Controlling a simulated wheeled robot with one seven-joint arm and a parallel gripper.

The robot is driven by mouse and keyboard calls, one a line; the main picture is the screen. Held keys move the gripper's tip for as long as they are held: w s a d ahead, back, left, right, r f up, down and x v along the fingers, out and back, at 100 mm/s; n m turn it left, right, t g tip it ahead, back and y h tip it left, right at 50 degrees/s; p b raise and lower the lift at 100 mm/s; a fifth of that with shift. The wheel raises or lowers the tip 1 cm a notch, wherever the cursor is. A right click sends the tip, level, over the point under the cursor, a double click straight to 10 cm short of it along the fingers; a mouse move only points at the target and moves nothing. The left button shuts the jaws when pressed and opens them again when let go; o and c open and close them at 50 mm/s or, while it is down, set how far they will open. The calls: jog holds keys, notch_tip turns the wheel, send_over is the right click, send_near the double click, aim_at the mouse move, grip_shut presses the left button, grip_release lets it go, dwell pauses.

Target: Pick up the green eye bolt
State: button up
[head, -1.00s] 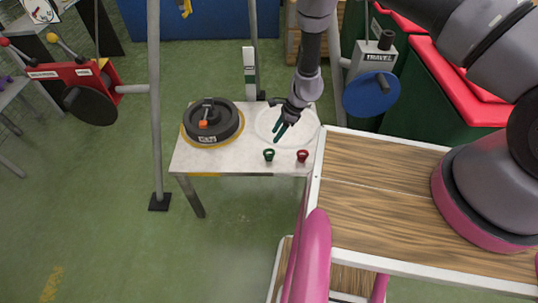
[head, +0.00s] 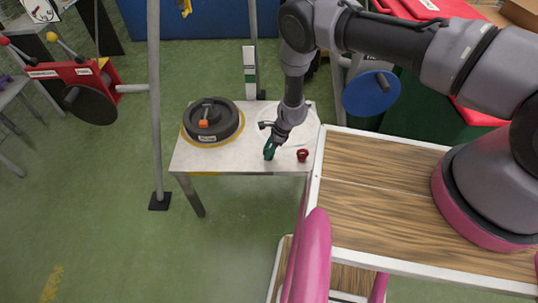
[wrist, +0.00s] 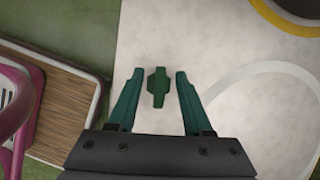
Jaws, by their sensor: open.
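The green eye bolt (wrist: 156,87) stands on the white table near its front edge, seen from above in the wrist view. My gripper (wrist: 154,78) is open, with one green finger on each side of the bolt and a gap on both sides. In the head view my gripper (head: 269,153) points down at the front of the table, and its fingers hide most or all of the green bolt. I cannot tell how high the fingertips are above the tabletop.
A red eye bolt (head: 302,155) stands just right of my gripper. A dark round turntable (head: 212,121) with an orange part sits at the table's left. The white table (head: 245,160) has clear room between. A wood-topped surface (head: 400,200) adjoins at right.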

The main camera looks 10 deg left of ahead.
grip_shut()
jog(key=shift+r, duration=0.1)
